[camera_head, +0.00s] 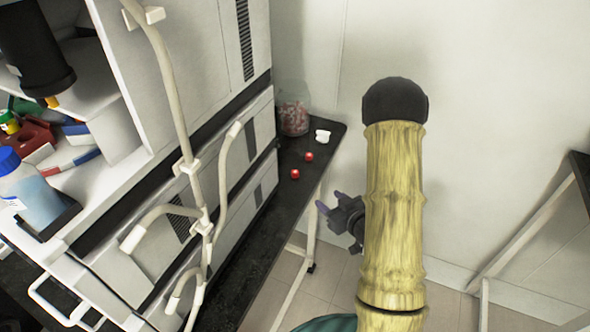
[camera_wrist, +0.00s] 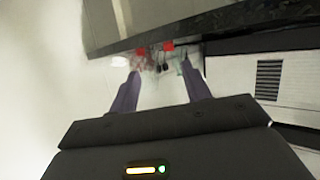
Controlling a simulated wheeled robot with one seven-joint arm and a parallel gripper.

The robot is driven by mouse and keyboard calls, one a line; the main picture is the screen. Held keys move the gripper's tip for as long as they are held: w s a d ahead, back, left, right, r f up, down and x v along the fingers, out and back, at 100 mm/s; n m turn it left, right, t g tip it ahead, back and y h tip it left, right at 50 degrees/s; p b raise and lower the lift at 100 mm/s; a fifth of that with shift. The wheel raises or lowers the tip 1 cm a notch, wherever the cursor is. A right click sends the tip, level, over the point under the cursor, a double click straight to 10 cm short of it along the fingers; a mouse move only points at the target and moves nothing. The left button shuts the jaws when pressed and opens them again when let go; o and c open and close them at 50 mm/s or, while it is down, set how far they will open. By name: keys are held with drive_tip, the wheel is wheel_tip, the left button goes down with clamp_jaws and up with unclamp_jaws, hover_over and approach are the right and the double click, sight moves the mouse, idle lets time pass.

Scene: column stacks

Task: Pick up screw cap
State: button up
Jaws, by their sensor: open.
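Two small round red caps lie on the dark bench top, a farther one (camera_head: 309,156) and a nearer one (camera_head: 295,174). A small white cap-like piece (camera_head: 322,135) sits behind them near the bench's right edge. I cannot tell which of these is the screw cap. My gripper (camera_head: 331,202) is open and empty, off the bench's right side and apart from them. In the wrist view, red pieces (camera_wrist: 141,51) (camera_wrist: 168,47) and a white piece (camera_wrist: 119,61) show small beyond the fingertips of my gripper (camera_wrist: 160,68).
A clear jar with reddish contents (camera_head: 294,118) stands at the back of the bench (camera_head: 262,236). Tall white instrument stacks (camera_head: 232,165) with pale tubes line its left. A blue-capped bottle (camera_head: 35,190) is at far left. A wall lies behind; another table edge (camera_head: 579,165) is at right.

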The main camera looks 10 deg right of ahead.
sight(307, 188)
drive_tip(key=shift+s+r+t+y, duration=0.5)
drive_tip(key=shift+r+t, duration=0.05)
drive_tip(key=shift+t, duration=0.15)
drive_tip(key=shift+w+f, duration=0.1)
drive_tip(key=b+x, duration=0.6)
drive_tip(key=x, duration=0.6)
drive_tip(key=shift+a, duration=0.1)
